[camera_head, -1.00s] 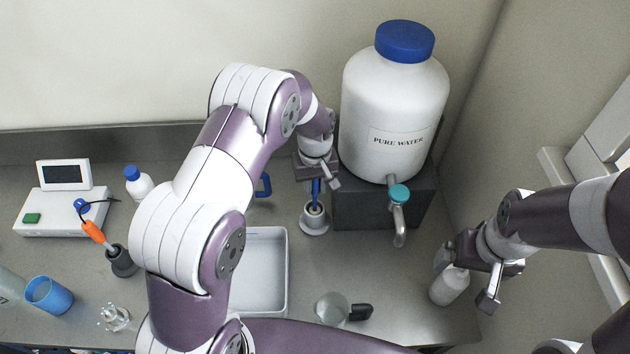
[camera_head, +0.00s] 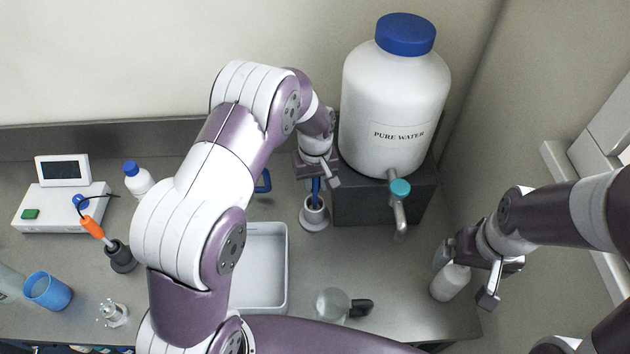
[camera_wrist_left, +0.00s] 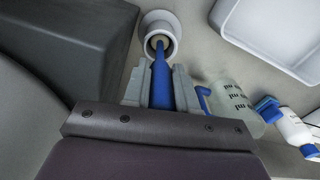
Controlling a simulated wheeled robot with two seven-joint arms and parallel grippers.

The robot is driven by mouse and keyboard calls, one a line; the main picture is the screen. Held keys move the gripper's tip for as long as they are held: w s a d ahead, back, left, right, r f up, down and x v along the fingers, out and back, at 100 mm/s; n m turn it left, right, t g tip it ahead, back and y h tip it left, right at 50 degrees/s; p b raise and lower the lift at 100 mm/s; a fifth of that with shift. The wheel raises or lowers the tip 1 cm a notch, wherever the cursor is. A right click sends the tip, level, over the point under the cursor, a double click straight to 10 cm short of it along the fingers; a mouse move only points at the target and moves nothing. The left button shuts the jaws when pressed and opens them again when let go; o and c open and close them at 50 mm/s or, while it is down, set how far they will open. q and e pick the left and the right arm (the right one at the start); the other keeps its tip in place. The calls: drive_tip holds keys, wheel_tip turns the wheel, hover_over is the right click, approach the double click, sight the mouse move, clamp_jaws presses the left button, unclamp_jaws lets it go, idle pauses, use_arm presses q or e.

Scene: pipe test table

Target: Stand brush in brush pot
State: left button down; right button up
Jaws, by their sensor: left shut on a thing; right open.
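The brush (camera_wrist_left: 160,82) has a blue handle and is between the fingers of my left gripper (camera_wrist_left: 160,88), which is shut on it. In the head view the blue brush (camera_head: 316,186) runs down from my left gripper (camera_head: 317,176) into the white brush pot (camera_head: 314,214). In the left wrist view the brush's far end is inside the mouth of the pot (camera_wrist_left: 160,24); how deep it sits is hidden. My right gripper (camera_head: 470,282) is open at the right, by a white bottle (camera_head: 450,282), not visibly holding it.
A dark block (camera_head: 385,205) bears the large water tank (camera_head: 395,110), with its tap (camera_head: 399,205) close right of the pot. A white tray (camera_head: 286,265) lies front left of the pot. A glass beaker (camera_head: 332,304) stands in front.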

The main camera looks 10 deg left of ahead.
use_arm(q)
drive_tip(key=shift+f, duration=0.2)
drive_tip(key=c, duration=0.8)
unclamp_jaws()
wheel_tip(320, 180, up, 9)
drive_tip(key=b, duration=0.3)
drive_tip(key=shift+r+b, duration=0.15)
drive_tip(key=shift+b, duration=0.2)
wheel_tip(320, 180, up, 4)
drive_tip(key=shift+f+p, duration=0.25)
drive_tip(key=shift+p, duration=0.5)
drive_tip(key=shift+s, duration=0.1)
